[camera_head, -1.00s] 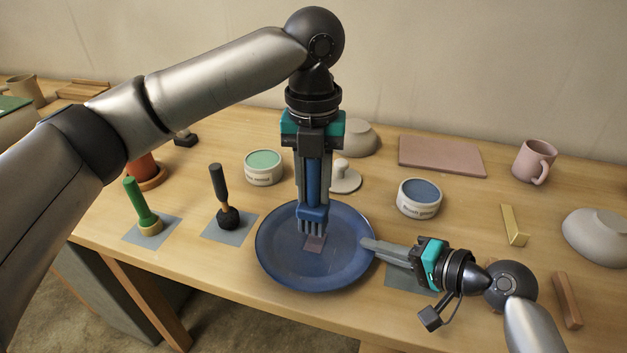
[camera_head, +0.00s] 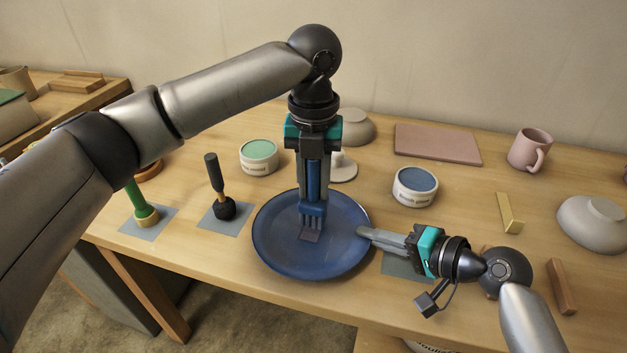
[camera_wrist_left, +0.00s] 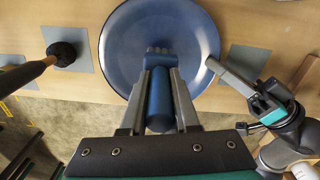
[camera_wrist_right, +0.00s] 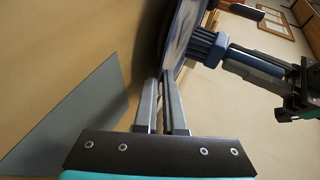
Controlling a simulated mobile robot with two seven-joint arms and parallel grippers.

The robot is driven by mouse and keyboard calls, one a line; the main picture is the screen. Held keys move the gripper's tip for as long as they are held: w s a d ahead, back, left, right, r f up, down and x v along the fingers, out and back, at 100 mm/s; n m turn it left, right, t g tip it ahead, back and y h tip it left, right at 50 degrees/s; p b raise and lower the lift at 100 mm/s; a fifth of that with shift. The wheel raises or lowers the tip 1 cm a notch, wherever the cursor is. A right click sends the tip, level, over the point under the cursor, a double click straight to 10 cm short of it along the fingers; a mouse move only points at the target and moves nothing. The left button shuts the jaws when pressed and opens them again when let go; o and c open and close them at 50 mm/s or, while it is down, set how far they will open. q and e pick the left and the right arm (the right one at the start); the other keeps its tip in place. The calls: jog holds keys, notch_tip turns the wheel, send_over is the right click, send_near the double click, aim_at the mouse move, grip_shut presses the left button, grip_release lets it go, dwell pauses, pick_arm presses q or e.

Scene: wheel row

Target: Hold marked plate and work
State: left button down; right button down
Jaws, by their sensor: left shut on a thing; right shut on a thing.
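My left gripper (camera_head: 314,203) points straight down over the plate, shut on a blue tool (camera_head: 313,180) with a short-fingered, brush-like head. The head is at the far edge of the mark; I cannot tell whether it touches. The tool also shows in the left wrist view (camera_wrist_left: 160,95). My right gripper (camera_head: 364,233) is shut on the plate's right rim; the rim shows between its fingers in the right wrist view (camera_wrist_right: 182,50).
Left of the plate, a black-headed tool (camera_head: 223,207) and a green-handled tool (camera_head: 145,213) stand on grey mats. Behind are a green-topped tub (camera_head: 259,157) and a blue-topped tub (camera_head: 415,188). A pink mug (camera_head: 530,150), yellow bracket (camera_head: 509,213) and grey bowl (camera_head: 594,222) stand right.

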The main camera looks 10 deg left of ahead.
pick_arm(q)
jog(key=shift+f, duration=0.55)
jog(key=shift+f, duration=0.3)
dwell(0.3)
jog(key=shift+s+a, duration=0.1)
jog(key=shift+s, duration=1.1)
jog(key=shift+r, duration=1.15)
notch_tip(320, 180, up, 5)
